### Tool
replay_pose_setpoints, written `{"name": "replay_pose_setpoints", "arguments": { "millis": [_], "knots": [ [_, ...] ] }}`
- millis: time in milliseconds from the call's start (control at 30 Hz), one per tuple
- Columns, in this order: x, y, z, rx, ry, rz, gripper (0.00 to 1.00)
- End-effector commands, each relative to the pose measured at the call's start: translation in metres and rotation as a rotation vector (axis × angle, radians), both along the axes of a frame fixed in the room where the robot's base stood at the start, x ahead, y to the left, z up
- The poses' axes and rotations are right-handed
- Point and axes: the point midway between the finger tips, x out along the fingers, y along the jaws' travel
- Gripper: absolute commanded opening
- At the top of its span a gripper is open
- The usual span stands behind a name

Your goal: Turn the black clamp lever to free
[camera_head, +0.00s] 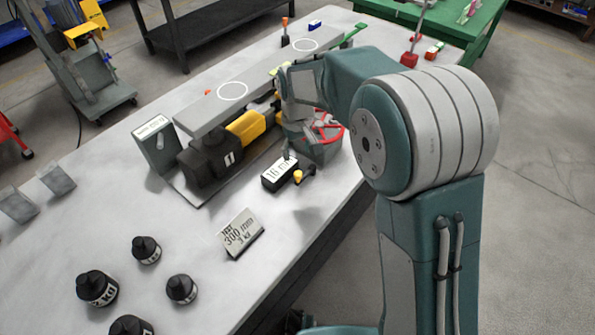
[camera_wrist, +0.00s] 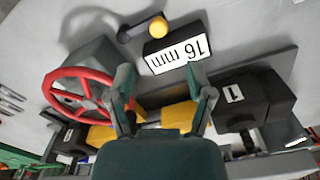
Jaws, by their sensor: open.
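A short black lever with a yellow ball knob (camera_wrist: 158,26) lies beside the "16 mm" block in the wrist view; its black arm (camera_wrist: 128,33) reaches left. In the head view it shows as a yellow knob (camera_head: 298,176) beside the block's right end. I cannot tell for sure that it is the clamp lever. My gripper (camera_wrist: 160,76) is open, its fingers spread, with nothing seen between the tips. In the wrist view the lever lies beyond the fingertips. In the head view my gripper (camera_head: 290,120) is by the jack and partly hidden by my arm.
The red handwheel (camera_wrist: 78,96) is close left of my fingers. A black housing marked 1 (camera_wrist: 252,100) is at right. The "16 mm" block (camera_wrist: 178,56) lies ahead. A "300 mm" sign (camera_head: 240,233) and several black weights (camera_head: 146,249) stand on the grey table.

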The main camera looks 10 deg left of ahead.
Motion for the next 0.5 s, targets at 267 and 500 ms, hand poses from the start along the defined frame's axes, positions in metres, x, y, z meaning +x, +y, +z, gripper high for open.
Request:
{"name": "replay_pose_setpoints", "arguments": {
  "millis": [267,500],
  "knots": [
    [-0.001,-0.003,-0.053,0.001,0.004,-0.002,0.68],
    [0.0,-0.002,-0.083,0.0,0.001,-0.002,0.68]
  ]
}}
